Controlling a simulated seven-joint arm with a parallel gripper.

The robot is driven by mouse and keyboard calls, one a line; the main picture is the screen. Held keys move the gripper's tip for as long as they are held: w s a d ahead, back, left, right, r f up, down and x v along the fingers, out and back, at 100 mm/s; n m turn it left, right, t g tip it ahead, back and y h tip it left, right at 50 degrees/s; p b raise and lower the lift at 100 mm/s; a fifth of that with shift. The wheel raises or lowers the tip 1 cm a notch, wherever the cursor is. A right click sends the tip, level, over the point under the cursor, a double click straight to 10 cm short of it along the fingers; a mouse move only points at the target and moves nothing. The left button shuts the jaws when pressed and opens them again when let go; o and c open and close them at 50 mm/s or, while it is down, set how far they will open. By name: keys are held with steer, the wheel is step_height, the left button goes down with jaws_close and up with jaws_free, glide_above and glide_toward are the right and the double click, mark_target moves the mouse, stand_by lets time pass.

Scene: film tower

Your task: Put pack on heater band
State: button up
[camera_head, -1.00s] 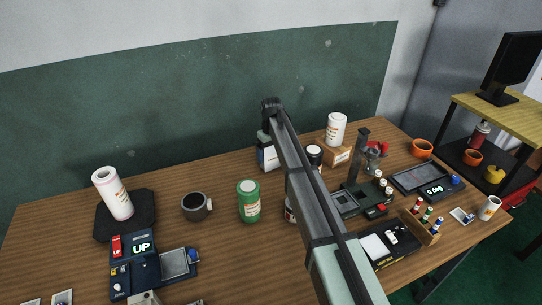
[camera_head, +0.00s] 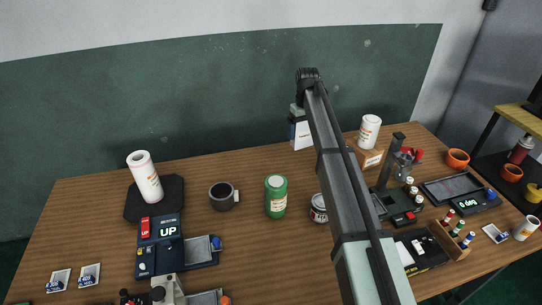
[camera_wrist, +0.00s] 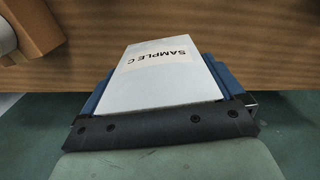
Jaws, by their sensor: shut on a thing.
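The pack (camera_wrist: 160,75) is a white box marked "SAMPLE C". My gripper (camera_wrist: 165,95) is shut on it, with a blue finger showing along each side in the wrist view. No part is clearly marked as the heater band. A unit with a dark flat panel (camera_head: 450,187) and a "0 deg" display (camera_head: 470,203) stands at the right.
A white jar (camera_head: 370,132) on a wooden block (camera_head: 366,158) stands just right of the pack. A green canister (camera_head: 276,196), dark mug (camera_head: 222,197) and small can (camera_head: 319,207) stand nearer. A white roll (camera_head: 145,177) stands left. Bare table (camera_head: 100,235) shows at the left.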

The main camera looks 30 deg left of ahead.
steer(key=s+a+r+n, duration=0.2)
steer(key=s+a+r, duration=0.1)
steer(key=s+a, duration=0.8)
steer(key=s+a+r+n, duration=0.25)
steer(key=s+a, duration=0.45)
steer(key=s, duration=0.8)
steer(key=m, duration=0.7)
glide_above(223, 190)
steer(key=shift+n, duration=0.25)
steer(key=shift+f, duration=4.4)
steer(key=shift+f, duration=0.1)
steer(key=o, duration=0.9)
